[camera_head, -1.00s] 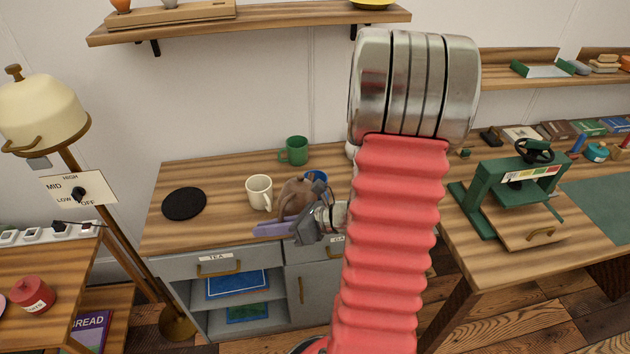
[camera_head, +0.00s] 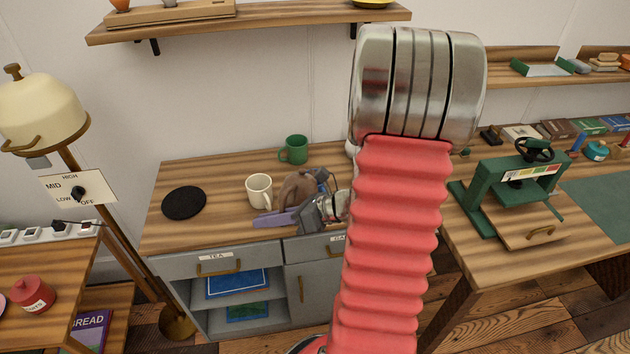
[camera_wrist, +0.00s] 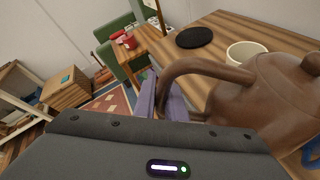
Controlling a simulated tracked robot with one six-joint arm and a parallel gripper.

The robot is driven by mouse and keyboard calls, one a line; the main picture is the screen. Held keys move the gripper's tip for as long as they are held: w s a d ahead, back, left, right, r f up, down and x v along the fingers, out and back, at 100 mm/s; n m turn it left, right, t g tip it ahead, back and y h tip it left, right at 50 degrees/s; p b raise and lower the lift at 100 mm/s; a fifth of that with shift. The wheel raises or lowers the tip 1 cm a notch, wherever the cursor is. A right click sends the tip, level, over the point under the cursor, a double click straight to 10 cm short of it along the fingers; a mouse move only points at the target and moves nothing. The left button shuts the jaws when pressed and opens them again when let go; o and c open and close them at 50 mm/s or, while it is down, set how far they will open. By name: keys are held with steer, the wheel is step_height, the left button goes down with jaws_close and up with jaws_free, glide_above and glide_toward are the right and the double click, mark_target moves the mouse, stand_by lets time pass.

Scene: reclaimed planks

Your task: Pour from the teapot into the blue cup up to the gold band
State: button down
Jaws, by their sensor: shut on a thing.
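The brown teapot (camera_head: 296,190) is at the front middle of the wooden counter, and its body and handle fill the right of the wrist view (camera_wrist: 268,98). My gripper (camera_head: 274,219), with purple fingers, is shut on the teapot's handle; the fingers also show in the wrist view (camera_wrist: 160,98). In the wrist view, a bit of the blue cup (camera_wrist: 312,153) shows at the right edge, beyond the teapot. In the head view the teapot and my wrist hide the cup. Its gold band, the liquid level and the spout tip are hidden.
A cream mug (camera_head: 259,191) stands just left of the teapot. A green mug (camera_head: 294,149) stands behind it. A round black mat (camera_head: 184,203) lies on the left of the counter (camera_head: 222,220), with bare wood around it. A green press (camera_head: 515,190) stands on the right bench.

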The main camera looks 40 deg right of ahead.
steer(key=shift+m+y, duration=0.5)
steer(key=shift+m, duration=0.1)
steer(key=shift+w+d+r+p, duration=0.2)
steer(key=shift+d+r+p, duration=0.15)
steer(key=shift+r+p, duration=0.3)
steer(key=shift+w+d+r+p, duration=0.15)
steer(key=shift+d+r+p, duration=0.25)
steer(key=shift+r+p, duration=0.25)
steer(key=shift+w+d+r+p, duration=0.2)
steer(key=shift+d+r+p, duration=0.15)
steer(key=shift+r+p, duration=0.3)
stand_by(5.5)
